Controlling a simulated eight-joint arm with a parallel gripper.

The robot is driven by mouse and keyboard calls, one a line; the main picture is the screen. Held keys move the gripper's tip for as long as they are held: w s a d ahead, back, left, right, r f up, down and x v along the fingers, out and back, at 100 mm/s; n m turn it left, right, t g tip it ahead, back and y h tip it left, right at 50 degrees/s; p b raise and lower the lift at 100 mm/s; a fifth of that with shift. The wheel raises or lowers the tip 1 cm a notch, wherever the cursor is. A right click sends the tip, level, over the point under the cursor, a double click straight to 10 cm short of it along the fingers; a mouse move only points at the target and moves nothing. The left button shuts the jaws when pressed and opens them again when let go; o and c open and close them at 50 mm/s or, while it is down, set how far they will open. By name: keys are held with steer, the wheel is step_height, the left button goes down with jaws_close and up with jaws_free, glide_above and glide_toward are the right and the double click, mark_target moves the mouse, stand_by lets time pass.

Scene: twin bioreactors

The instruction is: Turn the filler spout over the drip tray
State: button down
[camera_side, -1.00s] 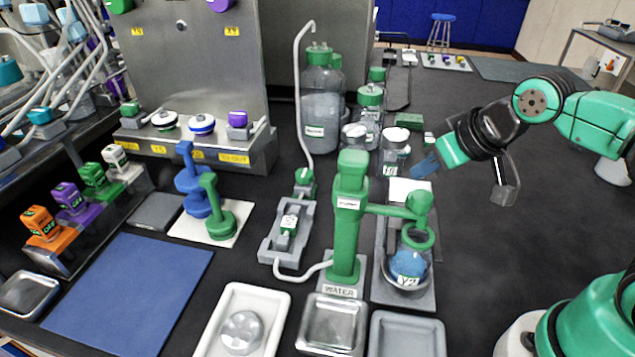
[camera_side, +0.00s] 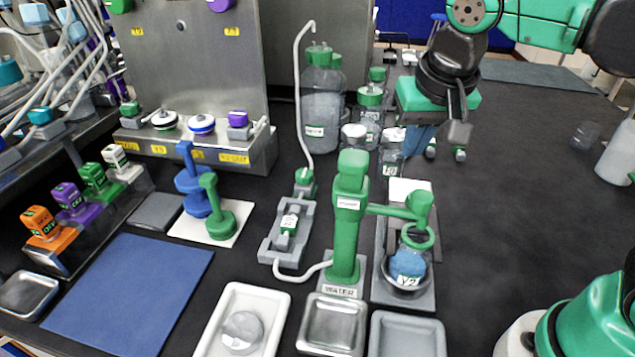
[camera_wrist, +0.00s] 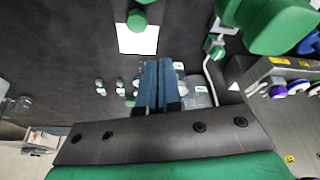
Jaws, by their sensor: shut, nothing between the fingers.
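The green filler (camera_side: 347,220) stands upright on a base marked WATER. Its spout (camera_side: 395,210) points right, with its green end and ring over a round flask of blue liquid (camera_side: 408,264). The square metal drip tray (camera_side: 332,325) lies in front of the base, with nothing over it. My gripper (camera_side: 412,152) has blue fingers that are shut and empty. It hangs behind the spout, apart from it, near the small bottles. In the wrist view the fingers (camera_wrist: 158,82) are together, and the large green filler top (camera_wrist: 268,22) shows at upper right.
Bottles with green caps (camera_side: 370,110) stand behind the filler, close to my gripper. A grey tray (camera_side: 407,338) and a white tray (camera_side: 268,298) flank the drip tray. A tubing fixture (camera_side: 288,230) is left of the filler. The dark bench to the right is largely clear.

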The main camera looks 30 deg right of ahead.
mark_target(421, 196)
steer(key=f, duration=0.1)
steer(key=s+f, duration=0.1)
steer(key=f, duration=0.1)
steer(key=shift+s+a+f, duration=0.1)
steer(key=shift+s+a, duration=0.2)
steer(key=shift+a, duration=0.1)
steer(key=shift+s+a, duration=0.25)
steer(key=shift+s, duration=0.25)
steer(key=shift+s+a+m, duration=0.25)
steer(key=shift+s+m, duration=0.15)
steer(key=shift+m, duration=0.2)
steer(key=shift+s+a+m+g+h, duration=0.4)
steer(key=shift+s+a+m, duration=0.2)
steer(key=shift+m, duration=0.6)
steer(key=s+a+m+g, duration=0.1)
steer(key=a+m, duration=0.3)
steer(key=a, duration=0.5)
steer(key=shift+a+h, duration=0.15)
steer(key=shift+h, duration=0.25)
steer(key=shift+w+a, duration=0.1)
steer(key=shift+a, duration=0.05)
